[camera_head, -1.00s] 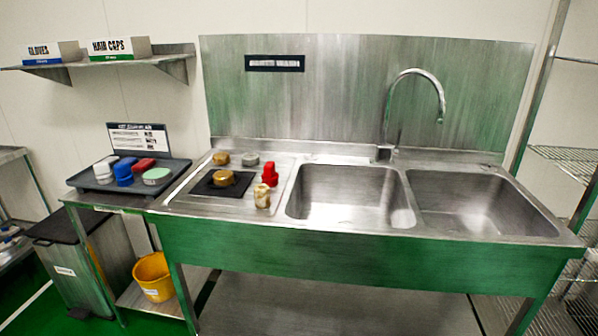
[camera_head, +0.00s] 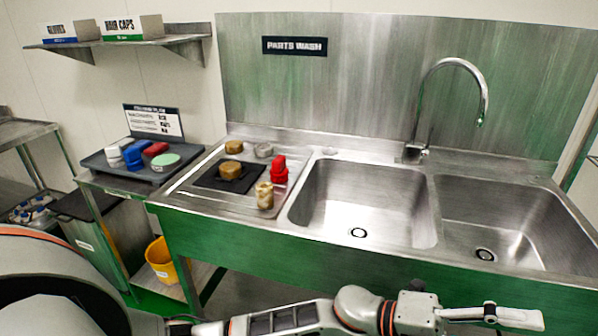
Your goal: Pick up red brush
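A red block-like brush (camera_head: 155,148) lies on the dark tray at the left, between a blue item (camera_head: 136,156) and a green round one (camera_head: 166,160). A second red piece (camera_head: 279,170), upright and stepped, stands on the drainboard left of the sinks. I cannot tell for certain which of the two red things is the brush. My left arm comes in low from the left, and its gripper (camera_head: 510,317) appears at the bottom right, in front of the sink and away from both red things. Its finger opening is not clear. My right gripper is out of view.
The dark tray (camera_head: 102,170) sits on a side table with a sign behind it. Tan and grey parts and a black mat (camera_head: 213,181) share the drainboard. Both sinks (camera_head: 369,217) look empty, with a tall faucet (camera_head: 483,112) behind. A yellow bucket (camera_head: 161,262) is below.

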